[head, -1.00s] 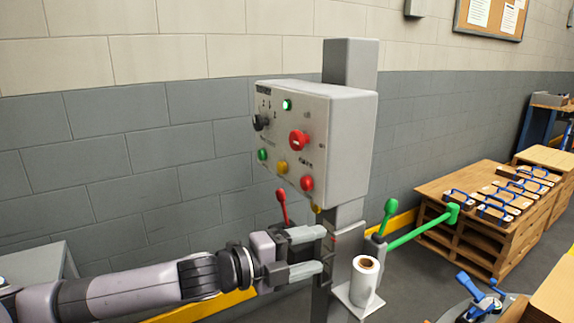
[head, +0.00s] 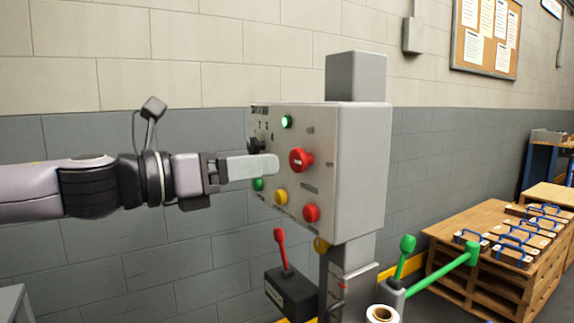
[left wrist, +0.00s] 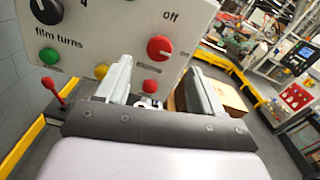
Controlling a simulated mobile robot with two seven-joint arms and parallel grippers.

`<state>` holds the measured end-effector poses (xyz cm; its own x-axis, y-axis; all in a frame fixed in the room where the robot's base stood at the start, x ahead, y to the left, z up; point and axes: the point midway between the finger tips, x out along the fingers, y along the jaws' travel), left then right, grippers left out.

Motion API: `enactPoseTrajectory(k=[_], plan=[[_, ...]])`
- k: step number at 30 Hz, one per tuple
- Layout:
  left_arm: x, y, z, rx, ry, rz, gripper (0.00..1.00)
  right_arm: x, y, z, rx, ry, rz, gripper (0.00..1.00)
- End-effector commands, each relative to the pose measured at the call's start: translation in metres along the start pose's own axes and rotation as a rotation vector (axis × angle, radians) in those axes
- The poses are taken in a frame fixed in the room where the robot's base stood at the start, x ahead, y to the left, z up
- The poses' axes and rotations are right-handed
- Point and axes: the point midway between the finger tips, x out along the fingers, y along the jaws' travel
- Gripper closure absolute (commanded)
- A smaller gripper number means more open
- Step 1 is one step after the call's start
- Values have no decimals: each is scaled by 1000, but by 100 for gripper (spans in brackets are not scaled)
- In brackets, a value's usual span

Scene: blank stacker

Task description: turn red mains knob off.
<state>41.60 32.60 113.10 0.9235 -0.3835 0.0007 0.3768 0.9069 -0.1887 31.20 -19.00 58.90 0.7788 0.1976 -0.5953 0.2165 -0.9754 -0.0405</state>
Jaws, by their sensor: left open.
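The red knob (head: 301,160) is on the front of the grey control box (head: 345,165). In the left wrist view the red knob (left wrist: 159,48) shows below the printed word "off", and a pale mark shows on it. My left gripper (head: 268,166) is open and level with the knob, just left of it in the head view. In the left wrist view my left gripper (left wrist: 157,72) has its fingers spread, with the knob beyond and slightly above the gap. Nothing is between the fingers. My right gripper is not in view.
A black knob (head: 256,146), green lamp (head: 287,122), green button (head: 258,184), yellow button (head: 281,196) and red button (head: 311,213) share the panel. A red lever (head: 281,246) and green lever (head: 405,258) stand below. A wooden pallet stack (head: 468,285) is at right.

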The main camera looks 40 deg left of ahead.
Motion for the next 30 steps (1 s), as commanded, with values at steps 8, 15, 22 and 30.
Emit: enactPoseTrajectory(k=[8, 15, 22, 30], plan=[[23, 0, 1, -11, 1, -1, 33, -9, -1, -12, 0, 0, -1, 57], [39, -1, 2, -9, 3, -4, 33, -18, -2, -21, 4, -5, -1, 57], [51, 0, 6, -11, -2, -3, 33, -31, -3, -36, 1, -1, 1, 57], [62, 0, 5, -11, -2, -4, 33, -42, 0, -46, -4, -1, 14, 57]])
